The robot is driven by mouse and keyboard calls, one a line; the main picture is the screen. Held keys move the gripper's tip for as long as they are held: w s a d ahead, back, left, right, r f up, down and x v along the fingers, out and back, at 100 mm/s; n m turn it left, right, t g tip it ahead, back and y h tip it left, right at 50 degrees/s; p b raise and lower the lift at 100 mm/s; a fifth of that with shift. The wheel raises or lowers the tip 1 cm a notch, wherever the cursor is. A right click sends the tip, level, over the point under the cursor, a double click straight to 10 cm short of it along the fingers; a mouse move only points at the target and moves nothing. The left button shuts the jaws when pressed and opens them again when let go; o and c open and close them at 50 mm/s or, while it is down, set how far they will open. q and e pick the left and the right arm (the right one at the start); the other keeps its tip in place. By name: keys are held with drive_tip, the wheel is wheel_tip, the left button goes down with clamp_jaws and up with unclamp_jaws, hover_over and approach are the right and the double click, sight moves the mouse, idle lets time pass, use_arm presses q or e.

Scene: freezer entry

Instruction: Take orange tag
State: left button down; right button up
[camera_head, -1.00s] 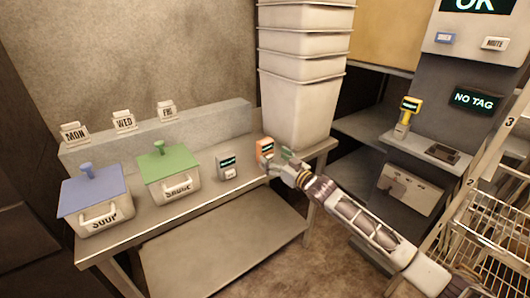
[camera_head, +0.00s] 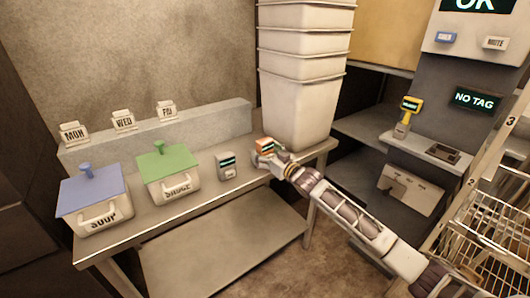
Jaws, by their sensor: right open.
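The orange tag (camera_head: 264,146) is a small upright orange block with a dark display, at the right part of the steel table near the stacked white bins. My right gripper (camera_head: 266,158) is at the tag, with its fingers around or just in front of the tag's lower part. The jaws are open. The fingers hide part of the tag, and I cannot tell whether they touch it. My left gripper is not in view.
A grey device (camera_head: 226,166) stands left of the tag. A green-lidded sauce pot (camera_head: 175,188) and blue-lidded soup pot (camera_head: 100,215) sit further left on the table (camera_head: 215,196). Stacked white bins (camera_head: 300,100) rise behind the gripper. A wire rack (camera_head: 490,235) stands at right.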

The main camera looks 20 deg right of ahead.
sight(265, 140)
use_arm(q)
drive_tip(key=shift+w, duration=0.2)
use_arm(e)
drive_tip(key=c, duration=1.1)
drive_tip(key=shift+c, duration=0.2)
